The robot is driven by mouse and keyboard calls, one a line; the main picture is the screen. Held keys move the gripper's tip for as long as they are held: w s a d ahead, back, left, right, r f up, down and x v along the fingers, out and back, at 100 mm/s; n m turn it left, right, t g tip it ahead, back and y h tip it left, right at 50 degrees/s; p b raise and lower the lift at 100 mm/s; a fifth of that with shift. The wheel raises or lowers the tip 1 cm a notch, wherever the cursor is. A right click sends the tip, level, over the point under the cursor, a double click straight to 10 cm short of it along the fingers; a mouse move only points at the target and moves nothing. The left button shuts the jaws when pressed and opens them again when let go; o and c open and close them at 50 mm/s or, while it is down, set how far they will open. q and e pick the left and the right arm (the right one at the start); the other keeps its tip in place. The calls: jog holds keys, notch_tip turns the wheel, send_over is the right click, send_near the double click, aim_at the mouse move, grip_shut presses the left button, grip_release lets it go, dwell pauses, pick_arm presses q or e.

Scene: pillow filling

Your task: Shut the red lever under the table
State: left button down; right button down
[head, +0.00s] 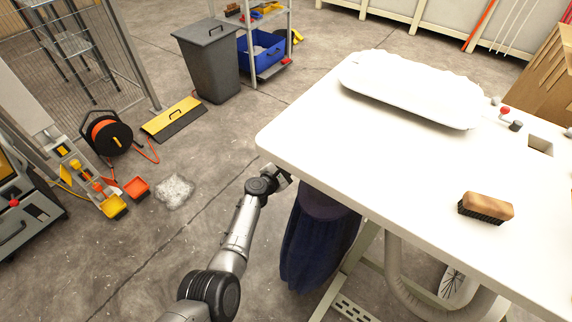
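The red lever under the table is not visible; the white tabletop (390,160) hides most of what lies beneath it. My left gripper (283,174) is at the table's left edge, beside the top of a dark blue hanging bag (312,245). Its fingers are small and partly hidden near the edge, so I cannot tell whether they are open or shut. My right gripper is not in view.
A white pillow (410,90) and a wooden brush (488,207) lie on the table. A small red knob (505,111) stands at its far right. A beige hose (410,285) hangs below. A grey bin (207,60) and orange cable reel (108,135) stand left on open floor.

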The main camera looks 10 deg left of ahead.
pick_arm(q)
jog(key=shift+w+d+r, duration=0.15)
jog(key=shift+d+r, duration=0.25)
jog(key=shift+r, duration=0.3)
jog(key=c, duration=1.3)
grip_release()
jog(key=o, duration=0.5)
jog(key=shift+s+d+f, duration=0.1)
jog(key=shift+s+f, duration=0.25)
jog(key=shift+c, duration=0.2)
jog(key=shift+o, duration=0.3)
jog(key=shift+w, duration=0.1)
jog(key=shift+a+f, duration=0.1)
jog(key=shift+a, duration=0.1)
jog(key=shift+a+f, duration=0.1)
jog(key=shift+f, duration=0.05)
